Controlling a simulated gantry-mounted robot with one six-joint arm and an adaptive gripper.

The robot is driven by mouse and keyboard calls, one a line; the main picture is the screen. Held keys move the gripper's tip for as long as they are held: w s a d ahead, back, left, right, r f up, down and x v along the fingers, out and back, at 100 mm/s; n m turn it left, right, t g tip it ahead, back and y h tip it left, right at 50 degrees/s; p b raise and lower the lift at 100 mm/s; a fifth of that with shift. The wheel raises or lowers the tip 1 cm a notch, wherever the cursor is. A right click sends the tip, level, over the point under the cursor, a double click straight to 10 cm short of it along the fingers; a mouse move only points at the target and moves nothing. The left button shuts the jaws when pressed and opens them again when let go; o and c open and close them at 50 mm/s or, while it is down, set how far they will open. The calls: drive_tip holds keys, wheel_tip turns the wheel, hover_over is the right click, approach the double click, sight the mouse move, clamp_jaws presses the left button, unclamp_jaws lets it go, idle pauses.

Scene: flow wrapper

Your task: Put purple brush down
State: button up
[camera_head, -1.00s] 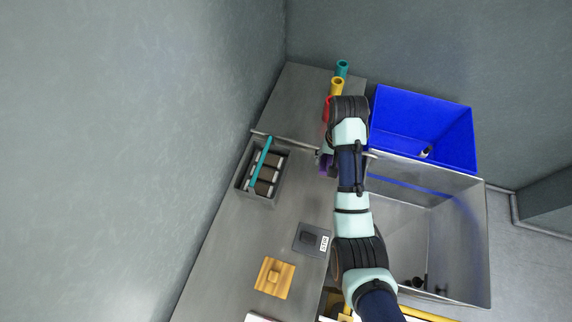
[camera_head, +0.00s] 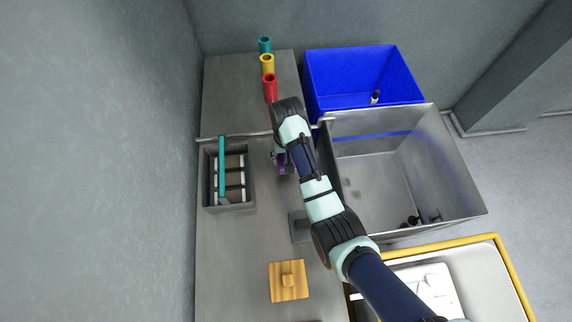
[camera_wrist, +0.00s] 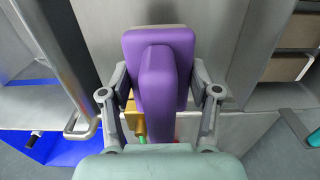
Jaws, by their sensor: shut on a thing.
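A purple brush (camera_wrist: 160,75), a flat block with a raised grip, fills the middle of the wrist view. My gripper (camera_wrist: 158,82) is shut on it, with a finger at each side. In the head view the purple brush (camera_head: 283,165) shows only in part under my gripper (camera_head: 279,158), over the grey metal worktop (camera_head: 250,235). It is between the grey divided box and the metal bin. I cannot tell whether the brush touches the worktop.
A grey box (camera_head: 206,180) with a teal bar (camera_head: 221,165) across it stands left. A blue bin (camera_head: 330,85) and metal bin (camera_head: 440,180) are right. A wooden block (camera_head: 289,282) lies in front.

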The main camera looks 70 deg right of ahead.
drive_tip(key=shift+f+b, duration=0.65)
drive_tip(key=shift+f, duration=2.2)
drive_tip(key=shift+f, duration=0.1)
drive_tip(key=o, duration=1.6)
drive_tip(key=shift+c, duration=0.2)
wheel_tip(320, 180, up, 12)
drive_tip(key=p, duration=0.3)
drive_tip(key=shift+w, duration=0.1)
